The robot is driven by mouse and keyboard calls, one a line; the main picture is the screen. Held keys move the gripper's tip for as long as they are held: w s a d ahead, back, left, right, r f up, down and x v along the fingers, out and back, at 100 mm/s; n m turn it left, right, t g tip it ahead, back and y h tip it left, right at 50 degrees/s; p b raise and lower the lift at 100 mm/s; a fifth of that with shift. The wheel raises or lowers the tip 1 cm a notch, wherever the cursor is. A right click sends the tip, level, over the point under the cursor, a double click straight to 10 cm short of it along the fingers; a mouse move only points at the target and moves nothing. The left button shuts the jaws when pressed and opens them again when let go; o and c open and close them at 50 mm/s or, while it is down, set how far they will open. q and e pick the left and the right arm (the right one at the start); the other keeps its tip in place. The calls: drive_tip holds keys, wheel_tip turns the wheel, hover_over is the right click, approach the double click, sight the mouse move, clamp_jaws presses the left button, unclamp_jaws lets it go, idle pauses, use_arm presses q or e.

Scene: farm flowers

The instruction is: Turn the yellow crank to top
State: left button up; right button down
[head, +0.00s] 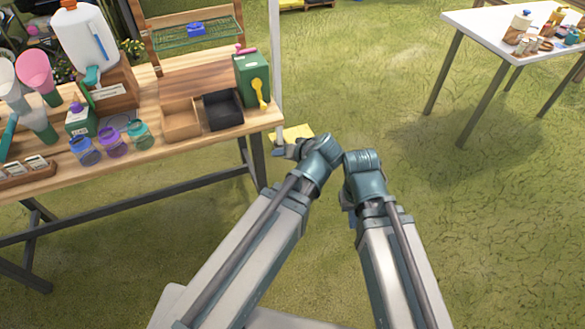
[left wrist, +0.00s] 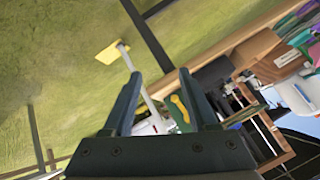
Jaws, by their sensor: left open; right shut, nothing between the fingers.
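The yellow crank (head: 259,93) is on the front of a green box (head: 246,68) at the right end of the wooden table. It runs roughly up and down, slightly tilted; I cannot tell which end is the pivot. In the left wrist view the crank (left wrist: 180,108) shows between the fingers, beyond them and not touched, with part of the green box behind. My left gripper (left wrist: 159,77) is open and empty. In the head view its arm ends just right of the table's corner. My right gripper (head: 348,206) is largely hidden behind its own arm, away from the table, and is shut and empty.
The wooden table (head: 190,145) holds a black tray (head: 222,110), a wooden box (head: 181,122), several jars and a white dispenser (head: 85,40). A white post (head: 276,60) with a yellow foot (head: 297,133) stands beside the table's right end.

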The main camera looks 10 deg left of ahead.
use_arm(q)
drive_tip(key=s+d+m+g+h+p, duration=0.2)
drive_tip(key=s+d, duration=0.1)
drive_tip(key=s, duration=0.2)
drive_tip(key=shift+s+f+g, duration=0.2)
drive_tip(key=shift+s+g, duration=0.1)
drive_tip(key=shift+s, duration=0.1)
use_arm(e)
drive_tip(key=shift+s+d+r, duration=0.1)
drive_tip(key=shift+s+r, duration=0.2)
drive_tip(key=shift+r, duration=0.5)
drive_tip(key=shift+s+r, duration=0.3)
drive_tip(key=shift+r, duration=0.5)
use_arm(q)
drive_tip(key=s+d+r+m+g+h+p, duration=0.2)
drive_tip(key=s+d+m+g+h+p, duration=0.1)
drive_tip(key=s+d+p, duration=0.3)
drive_tip(key=shift+s+d+r+m+g+h, duration=0.35)
drive_tip(key=shift+s+m, duration=0.25)
drive_tip(key=shift+s, duration=0.55)
drive_tip(key=shift+f, duration=0.1)
use_arm(e)
wheel_tip(320, 180, up, 5)
drive_tip(key=shift+r, duration=0.15)
